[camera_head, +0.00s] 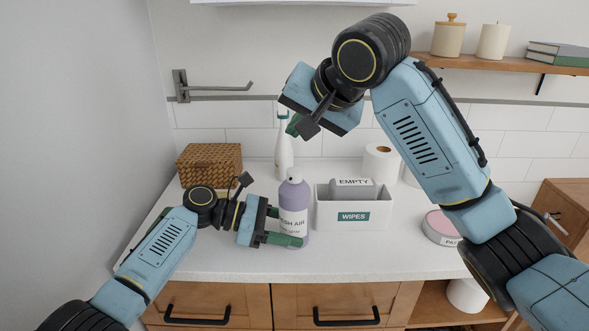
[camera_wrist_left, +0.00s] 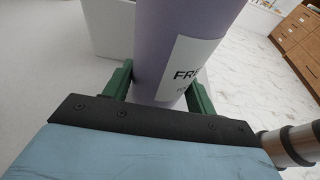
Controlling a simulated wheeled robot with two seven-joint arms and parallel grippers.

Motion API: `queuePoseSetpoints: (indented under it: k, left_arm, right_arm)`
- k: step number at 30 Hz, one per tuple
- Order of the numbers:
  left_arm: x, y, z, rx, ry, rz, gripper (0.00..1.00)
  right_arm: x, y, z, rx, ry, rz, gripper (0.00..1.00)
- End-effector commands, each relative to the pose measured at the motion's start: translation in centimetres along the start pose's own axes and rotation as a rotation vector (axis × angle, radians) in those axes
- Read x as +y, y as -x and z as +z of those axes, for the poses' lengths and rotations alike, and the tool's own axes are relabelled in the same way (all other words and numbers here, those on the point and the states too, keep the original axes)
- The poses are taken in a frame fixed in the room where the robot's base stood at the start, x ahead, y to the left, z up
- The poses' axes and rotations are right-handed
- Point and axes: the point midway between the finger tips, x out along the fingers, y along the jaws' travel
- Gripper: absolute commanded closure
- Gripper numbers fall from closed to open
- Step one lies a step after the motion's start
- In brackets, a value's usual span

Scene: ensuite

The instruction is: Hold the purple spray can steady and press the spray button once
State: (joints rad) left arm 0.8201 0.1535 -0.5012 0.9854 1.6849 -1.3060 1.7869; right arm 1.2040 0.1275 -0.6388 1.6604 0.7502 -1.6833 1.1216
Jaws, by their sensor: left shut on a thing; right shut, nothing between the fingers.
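The purple spray can (camera_head: 292,200) stands upright on the white counter, with a white label and a pale nozzle top (camera_head: 294,174). My left gripper (camera_head: 284,226) is shut around the can's lower body from the left. In the left wrist view the can (camera_wrist_left: 180,35) sits between the green fingers (camera_wrist_left: 163,88); its top is out of that view. My right gripper (camera_head: 293,125) is shut and empty, above the can's top and apart from it. Its fingers are partly hidden by its own body.
A white spray bottle (camera_head: 283,155) stands behind the can. A white wipes box (camera_head: 375,215) is close on the right, with a paper roll (camera_head: 380,162) behind it. A woven basket (camera_head: 209,161) stands at the left. The front counter (camera_head: 350,255) is clear.

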Motion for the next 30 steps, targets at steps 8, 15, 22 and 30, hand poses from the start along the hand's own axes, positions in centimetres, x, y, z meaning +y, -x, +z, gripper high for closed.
queuePoseSetpoints:
  k: [8,15,22,30]
  left_arm:
    - [0.01,0.01,0.03,0.000,0.000,0.000,0.56]
    - [0.02,0.01,0.03,0.000,0.000,0.000,0.33]
    - [0.01,0.01,0.02,0.000,0.000,0.000,0.18]
    - [0.03,1.00,-0.03,0.001,0.000,0.001,0.18]
  right_arm:
    - [0.00,-0.03,0.03,0.000,0.000,0.000,1.00]
    - [0.01,-0.03,0.03,0.000,0.000,0.000,1.00]
    - [0.01,-0.03,0.03,0.000,0.000,0.000,1.00]
    - [0.01,-0.03,0.03,0.000,0.000,0.000,1.00]
